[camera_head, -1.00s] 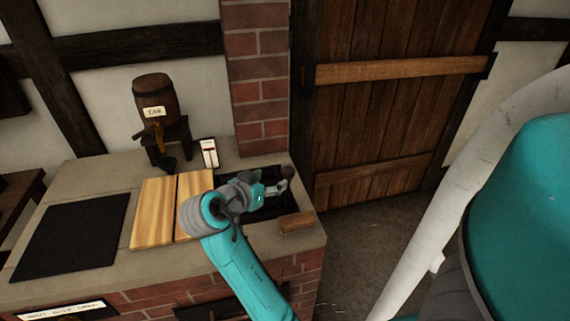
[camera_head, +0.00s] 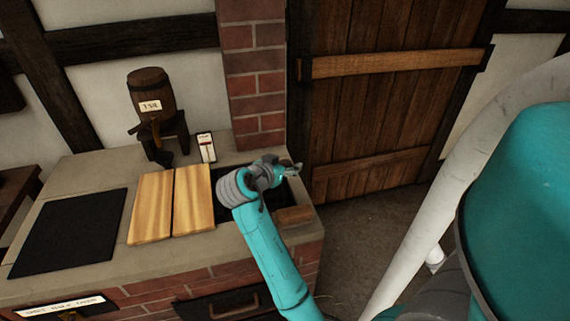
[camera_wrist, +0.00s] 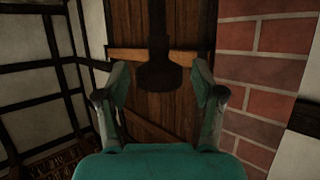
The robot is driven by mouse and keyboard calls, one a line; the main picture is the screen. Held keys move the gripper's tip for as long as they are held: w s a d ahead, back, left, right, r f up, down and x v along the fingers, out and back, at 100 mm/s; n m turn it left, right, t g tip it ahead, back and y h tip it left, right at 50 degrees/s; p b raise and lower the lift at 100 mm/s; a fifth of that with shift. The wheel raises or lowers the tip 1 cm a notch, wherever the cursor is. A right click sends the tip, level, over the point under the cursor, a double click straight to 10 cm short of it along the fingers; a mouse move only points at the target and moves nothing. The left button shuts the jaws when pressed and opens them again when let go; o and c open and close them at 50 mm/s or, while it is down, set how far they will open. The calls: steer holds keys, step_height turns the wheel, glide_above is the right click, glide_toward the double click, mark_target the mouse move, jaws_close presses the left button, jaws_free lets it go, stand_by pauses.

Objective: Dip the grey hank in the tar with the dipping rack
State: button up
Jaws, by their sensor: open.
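My gripper (camera_head: 292,168) is above the far right part of the dark sunken basin in the brick counter. In the wrist view my gripper (camera_wrist: 160,82) is open, its two fingers spread apart. A dark knobbed shape (camera_wrist: 159,70) with an upright stem shows between and beyond the fingers; I cannot tell whether it touches them or what it is. The basin (camera_head: 277,199) is mostly hidden by my arm. A brown wooden block-like handle (camera_head: 295,214) lies at its front right. I cannot make out the grey hank or the rest of the dipping rack.
A tar barrel (camera_head: 150,93) on a stand and a small white gauge card (camera_head: 206,147) are at the counter's back. Two wooden boards (camera_head: 153,207) and a black mat (camera_head: 70,231) lie left. A brick pillar (camera_head: 255,80) and plank door (camera_head: 385,100) stand behind.

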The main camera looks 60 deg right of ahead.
mark_target(284, 187)
jaws_close()
step_height(284, 187, down, 9)
steer(key=shift+f, duration=0.1)
stand_by(0.3)
jaws_free()
steer(key=v, duration=1.2)
